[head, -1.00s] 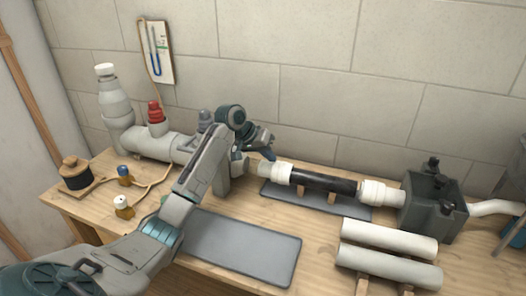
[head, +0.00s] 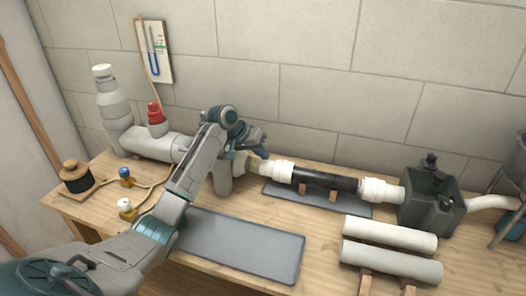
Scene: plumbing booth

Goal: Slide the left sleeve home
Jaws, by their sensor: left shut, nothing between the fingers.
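The left sleeve (head: 277,171) is a white ribbed collar at the left end of a dark pipe (head: 325,180). A matching white right sleeve (head: 380,190) sits at the pipe's other end, towards the grey box. To the left of the left sleeve is the pale end of the grey pipework (head: 223,178), partly hidden by my arm. My left gripper (head: 264,154) is shut and empty, just above and left of the left sleeve. Whether its tips touch the sleeve I cannot tell. My right gripper is not in view.
A dark grey box with black knobs (head: 430,200) stands at the right. Two loose white pipes (head: 390,248) lie on supports at the front right. A grey mat (head: 240,245) lies bare at the front. A red-capped fitting (head: 156,118) stands at the back left.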

